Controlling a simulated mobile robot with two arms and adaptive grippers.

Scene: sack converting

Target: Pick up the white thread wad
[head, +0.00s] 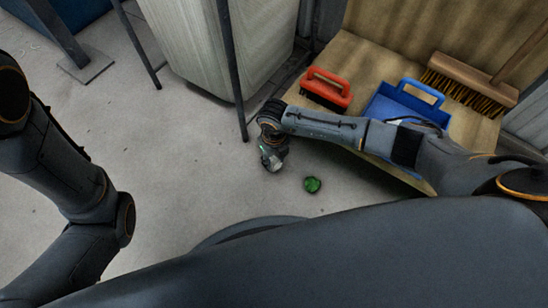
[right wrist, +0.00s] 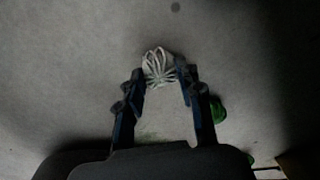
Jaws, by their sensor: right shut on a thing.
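The white thread wad (right wrist: 158,68) shows in the right wrist view as a small bundle of pale strands between my fingertips. My right gripper (right wrist: 158,74) is shut on it, one finger on each side. In the head view my right gripper (head: 272,163) points down over the pale floor, and a bit of white shows at its tip. I cannot tell the height of the wad above the floor. My left arm comes in at the left of the head view, but its gripper is out of frame.
A green wad (head: 312,184) lies on the floor just right of my right gripper. A wooden bench (head: 365,62) holds a red brush (head: 327,88), a blue dustpan (head: 404,104) and a broom (head: 470,82). A dark metal post (head: 233,75) stands close behind the gripper.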

